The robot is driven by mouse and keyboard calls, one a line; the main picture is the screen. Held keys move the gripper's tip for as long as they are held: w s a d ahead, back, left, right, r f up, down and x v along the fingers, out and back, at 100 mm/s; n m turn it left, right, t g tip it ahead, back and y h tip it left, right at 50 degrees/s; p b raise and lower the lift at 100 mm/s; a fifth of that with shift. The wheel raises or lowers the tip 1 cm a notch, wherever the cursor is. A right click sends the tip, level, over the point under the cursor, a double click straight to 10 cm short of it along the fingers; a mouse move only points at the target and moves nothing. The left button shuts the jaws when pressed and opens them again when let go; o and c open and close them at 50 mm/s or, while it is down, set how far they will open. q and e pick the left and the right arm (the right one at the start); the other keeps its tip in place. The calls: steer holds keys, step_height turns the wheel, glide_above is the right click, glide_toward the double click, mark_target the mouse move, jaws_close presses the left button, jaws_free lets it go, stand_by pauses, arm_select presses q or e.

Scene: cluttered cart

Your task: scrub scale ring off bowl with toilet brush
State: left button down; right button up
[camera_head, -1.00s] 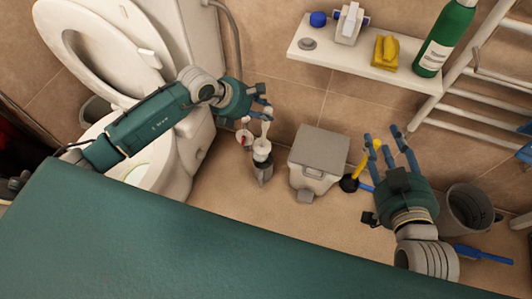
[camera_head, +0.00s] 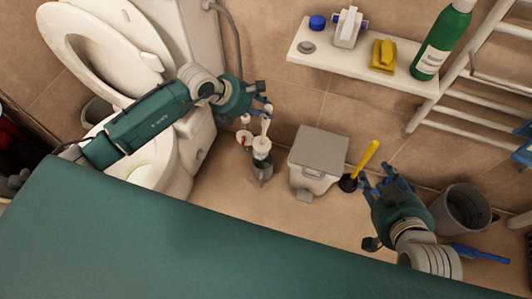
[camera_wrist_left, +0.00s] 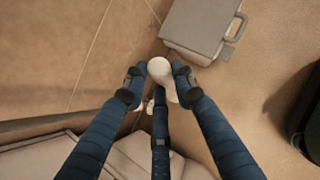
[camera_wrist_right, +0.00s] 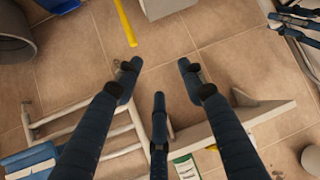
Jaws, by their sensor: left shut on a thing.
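The toilet bowl (camera_head: 150,165) stands at the left with its lid and seat raised; my left forearm crosses over it and hides part of its inside. The toilet brush (camera_head: 265,127) has a white handle and sits upright at its holder (camera_head: 262,168), on the floor right of the toilet. My left gripper (camera_head: 266,107) is shut on the brush handle near its top; in the left wrist view the round white handle end (camera_wrist_left: 160,70) shows between the fingers. My right gripper (camera_head: 382,180) is open and empty at the right; the right wrist view shows its fingers (camera_wrist_right: 158,78) spread apart.
A grey pedal bin (camera_head: 318,155) stands right of the brush, then a yellow-handled plunger (camera_head: 362,165). A grey bucket (camera_head: 462,208) and a blue-handled tool (camera_head: 480,254) are at the far right. A wall shelf (camera_head: 350,65) carries bottles and sponges. A towel rail (camera_head: 465,110) is at right.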

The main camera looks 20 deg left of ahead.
steer(key=s+d+f+g+h+p, duration=0.1)
steer(key=s+d+f+g, duration=0.1)
steer(key=s, duration=0.5)
steer(key=s+d+f+g+p, duration=0.2)
steer(key=s+f+g, duration=0.2)
steer(key=s, duration=0.3)
steer(key=shift+d+g+h, duration=0.25)
steer(key=shift+g+h, duration=0.15)
steer(key=shift+g, duration=0.1)
steer(key=shift+f, duration=0.1)
